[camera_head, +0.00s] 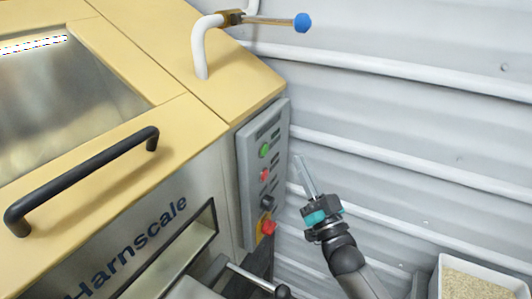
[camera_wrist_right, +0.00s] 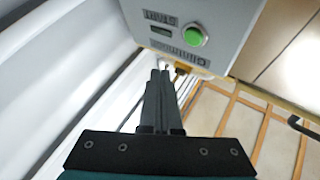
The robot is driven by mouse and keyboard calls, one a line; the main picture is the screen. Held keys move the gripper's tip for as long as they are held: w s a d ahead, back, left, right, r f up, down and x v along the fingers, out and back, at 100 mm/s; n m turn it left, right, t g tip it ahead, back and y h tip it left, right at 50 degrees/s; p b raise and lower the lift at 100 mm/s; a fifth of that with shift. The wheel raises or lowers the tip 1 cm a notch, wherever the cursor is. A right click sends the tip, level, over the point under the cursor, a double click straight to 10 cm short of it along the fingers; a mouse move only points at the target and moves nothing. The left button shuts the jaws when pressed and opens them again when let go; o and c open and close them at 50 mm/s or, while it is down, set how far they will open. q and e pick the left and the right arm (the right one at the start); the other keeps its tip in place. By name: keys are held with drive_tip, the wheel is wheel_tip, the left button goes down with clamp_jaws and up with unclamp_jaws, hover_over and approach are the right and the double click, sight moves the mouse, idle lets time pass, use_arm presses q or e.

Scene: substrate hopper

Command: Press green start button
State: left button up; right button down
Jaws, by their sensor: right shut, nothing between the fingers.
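The green start button (camera_head: 264,150) is the uppermost coloured button on the grey control panel (camera_head: 247,185) at the hopper's right side. In the right wrist view the green button (camera_wrist_right: 193,37) sits on the panel's face, above and right of the fingertips. My right gripper (camera_head: 300,158) is shut and empty, to the right of the panel and pointing up toward it. Its fingers (camera_wrist_right: 160,72) show closed together in the right wrist view, apart from the button. My left gripper is not in view.
Below the green button are a red button (camera_head: 264,175), a dark knob (camera_head: 267,201) and a red emergency stop (camera_head: 268,227) on yellow. A black handle (camera_head: 85,180) crosses the hopper lid. A pipe with a blue-ended lever (camera_head: 303,23) stands above. A white bin (camera_head: 480,280) is lower right.

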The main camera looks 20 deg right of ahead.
sight(265, 150)
drive_tip(key=shift+w+a+b, duration=0.6)
drive_tip(key=shift+w+a, duration=1.15)
drive_tip(key=shift+w, duration=0.2)
idle(0.6)
drive_tip(key=shift+w+a, duration=0.25)
drive_tip(key=shift+w, duration=0.1)
